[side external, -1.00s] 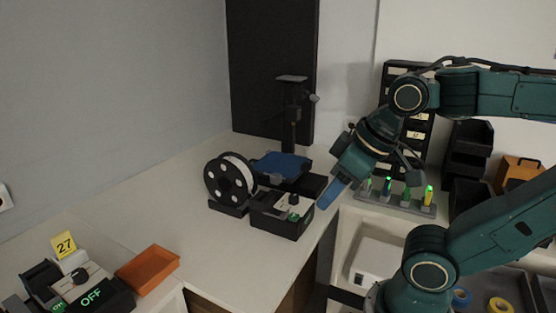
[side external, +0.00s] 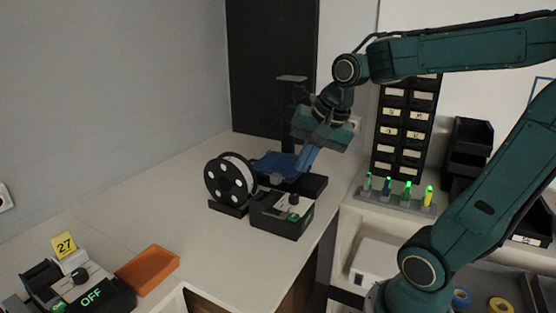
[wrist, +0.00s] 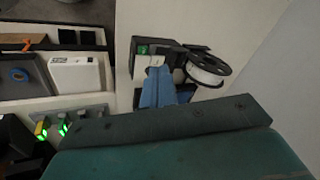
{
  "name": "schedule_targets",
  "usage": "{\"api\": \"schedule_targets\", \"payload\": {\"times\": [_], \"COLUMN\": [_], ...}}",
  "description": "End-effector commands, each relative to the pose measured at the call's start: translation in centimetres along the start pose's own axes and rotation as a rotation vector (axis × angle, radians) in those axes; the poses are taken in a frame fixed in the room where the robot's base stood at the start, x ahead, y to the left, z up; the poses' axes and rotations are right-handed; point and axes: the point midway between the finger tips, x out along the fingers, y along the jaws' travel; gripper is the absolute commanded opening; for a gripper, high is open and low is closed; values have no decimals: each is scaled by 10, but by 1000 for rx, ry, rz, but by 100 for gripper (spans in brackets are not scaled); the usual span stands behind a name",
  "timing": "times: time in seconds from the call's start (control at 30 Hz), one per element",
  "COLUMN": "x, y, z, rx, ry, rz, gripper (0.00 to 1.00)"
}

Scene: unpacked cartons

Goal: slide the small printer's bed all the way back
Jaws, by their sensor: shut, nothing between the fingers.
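The small printer (side external: 291,122) stands at the back of the pale worktop, with a dark upright post and a dark base. Its flat blue bed (side external: 272,163) sits low in front of the post. My gripper (side external: 299,172) is shut and empty, its blue fingers pointing down at the right side of the bed. The fingers overlap the bed in the side view, and I cannot tell whether they touch it. In the wrist view my shut fingers (wrist: 157,74) point toward the control box, and the bed is mostly hidden behind them.
A white filament spool (side external: 230,182) on a black holder stands left of the printer. A dark control box (side external: 283,215) with a knob is in front. An orange tray (side external: 148,269) lies front left. A rack of lit tools (side external: 397,199) stands right. The worktop between is clear.

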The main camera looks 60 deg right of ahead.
Motion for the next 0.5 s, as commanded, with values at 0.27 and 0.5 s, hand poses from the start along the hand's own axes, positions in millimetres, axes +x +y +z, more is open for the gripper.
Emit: {"api": "schedule_targets", "payload": {"times": [0.27, 0.5], "x": [22, 43], "y": [4, 20], "z": [-58, -109], "rx": [506, 943], "ry": [-7, -10], "rz": [29, 45], "gripper": [0, 0]}}
